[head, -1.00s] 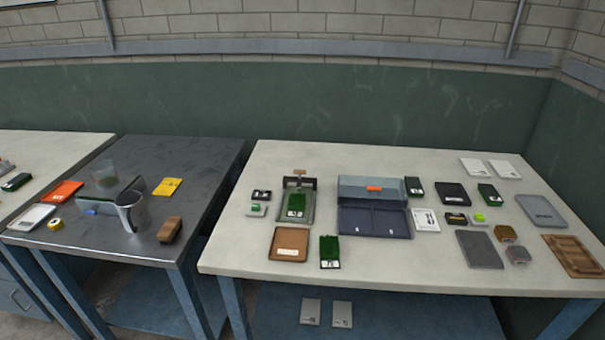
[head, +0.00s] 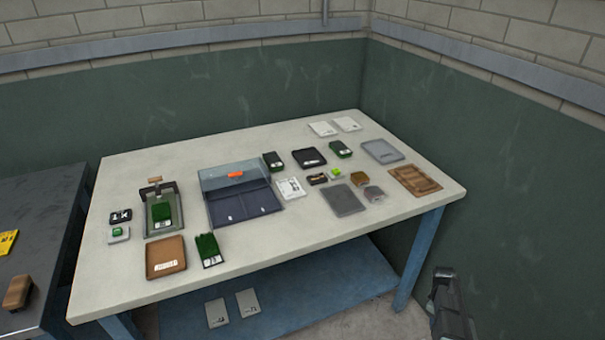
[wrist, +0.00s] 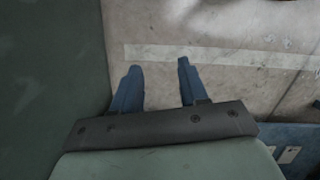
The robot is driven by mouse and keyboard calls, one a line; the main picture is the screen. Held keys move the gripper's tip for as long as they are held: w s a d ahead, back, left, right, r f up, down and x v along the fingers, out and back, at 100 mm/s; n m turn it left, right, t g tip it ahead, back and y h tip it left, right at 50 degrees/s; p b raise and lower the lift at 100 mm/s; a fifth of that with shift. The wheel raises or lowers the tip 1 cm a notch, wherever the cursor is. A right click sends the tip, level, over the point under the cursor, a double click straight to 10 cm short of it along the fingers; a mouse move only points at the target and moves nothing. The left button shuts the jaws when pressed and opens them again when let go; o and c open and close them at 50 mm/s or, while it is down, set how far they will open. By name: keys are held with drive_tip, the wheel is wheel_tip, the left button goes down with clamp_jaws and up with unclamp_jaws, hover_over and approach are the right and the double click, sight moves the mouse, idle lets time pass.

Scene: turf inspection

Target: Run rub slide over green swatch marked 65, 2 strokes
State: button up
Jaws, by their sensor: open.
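A metal rub rig (head: 177,222) with a wooden-topped slide (head: 155,183) at its far end stands on the left part of the pale table. A green swatch (head: 161,212) with a white label lies in its bed. The label numbers are too small to read, so I cannot tell which is 65. My gripper (wrist: 158,65) is open and empty over the floor in the wrist view, away from the swatches.
The pale table (head: 300,230) also holds a brown tray (head: 166,265), a lidded dark case (head: 240,208), a grey plate (head: 343,199) and a wooden tray (head: 415,179). A dark table (head: 40,200) stands at left. Green walls close the back and right.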

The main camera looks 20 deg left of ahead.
drive_tip(key=w+d+r+n+t+h, duration=0.25)
drive_tip(key=w+r+n+t, duration=0.45)
drive_tip(key=w+r, duration=2.45)
drive_tip(key=a+r+n+y, duration=0.1)
drive_tip(key=a+r, duration=0.2)
drive_tip(key=a, duration=0.6)
drive_tip(key=a+r+n+g+y, duration=0.1)
drive_tip(key=a+r+n, duration=0.1)
drive_tip(key=a, duration=0.8)
drive_tip(key=a+r+n+y, duration=0.1)
drive_tip(key=a+r, duration=0.3)
drive_tip(key=a, duration=0.6)
drive_tip(key=shift+a+g+y, duration=0.1)
drive_tip(key=shift+g+y, duration=0.15)
drive_tip(key=shift+g, duration=0.05)
drive_tip(key=s+a+r+n+y, duration=0.1)
drive_tip(key=s+a+r, duration=0.15)
drive_tip(key=a, duration=0.85)
drive_tip(key=s+a+r+n+y, duration=0.1)
drive_tip(key=s+a, duration=0.3)
drive_tip(key=a, duration=0.7)
drive_tip(key=n+g+y, duration=0.3)
drive_tip(key=g+y, duration=0.1)
drive_tip(key=g, duration=0.2)
approach(156, 178)
drive_tip(key=x, duration=0.8)
drive_tip(key=shift+a, duration=0.1)
